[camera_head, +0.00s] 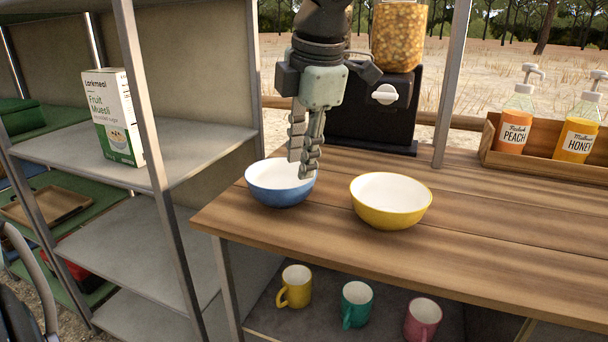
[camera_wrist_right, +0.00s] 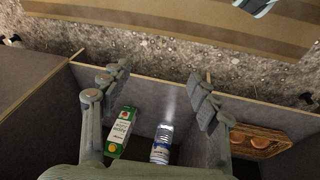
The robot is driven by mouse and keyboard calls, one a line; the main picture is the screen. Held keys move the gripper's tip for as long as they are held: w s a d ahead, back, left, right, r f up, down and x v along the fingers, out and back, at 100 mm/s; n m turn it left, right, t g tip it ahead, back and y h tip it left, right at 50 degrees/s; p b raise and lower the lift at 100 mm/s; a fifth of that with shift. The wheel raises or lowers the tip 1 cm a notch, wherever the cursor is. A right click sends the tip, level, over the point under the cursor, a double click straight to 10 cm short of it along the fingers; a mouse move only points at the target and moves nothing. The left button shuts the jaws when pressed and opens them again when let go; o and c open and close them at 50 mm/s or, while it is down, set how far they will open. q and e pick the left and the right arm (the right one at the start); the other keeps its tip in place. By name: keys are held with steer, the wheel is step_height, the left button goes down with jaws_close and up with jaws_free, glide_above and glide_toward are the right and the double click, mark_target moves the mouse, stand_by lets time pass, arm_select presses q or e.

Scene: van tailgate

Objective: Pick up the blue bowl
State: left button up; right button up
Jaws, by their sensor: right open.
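The blue bowl (camera_head: 281,186) with a white inside stands upright at the left end of the wooden counter (camera_head: 480,225). My left gripper (camera_head: 304,168) points down at the bowl's right side, its fingers covering part of the inside and right rim. The fingers look close together; I cannot tell whether they touch the bowl or are shut on its rim. My right gripper (camera_wrist_right: 160,90) shows in the right wrist view, fingers wide apart with nothing between them, above a grey compartment.
A yellow bowl (camera_head: 390,202) stands just right of the blue one. A black dispenser (camera_head: 372,115) is behind, and a wooden syrup rack (camera_head: 550,160) is at right. Mugs (camera_head: 356,303) stand below. The right wrist view shows a green carton (camera_wrist_right: 121,131) and a bottle (camera_wrist_right: 162,143).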

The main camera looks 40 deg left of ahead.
mark_target(295, 189)
arm_select(q)
steer(key=x, duration=0.3)
steer(key=shift+s+a+f, duration=0.1)
steer(key=shift+s+f, duration=0.05)
steer(key=shift+s, duration=0.05)
steer(key=p+x, duration=0.1)
steer(key=x, duration=0.3)
steer(key=shift+w+a+f, duration=0.1)
steer(key=shift+f, duration=0.1)
arm_select(e)
steer(key=shift+s+f, duration=0.35)
steer(key=shift+f, duration=0.25)
steer(key=shift+s+f, duration=0.3)
steer(key=shift+f, duration=0.3)
arm_select(q)
steer(key=shift+c, duration=0.2)
jaws_close()
arm_select(e)
steer(key=shift+a, duration=0.1)
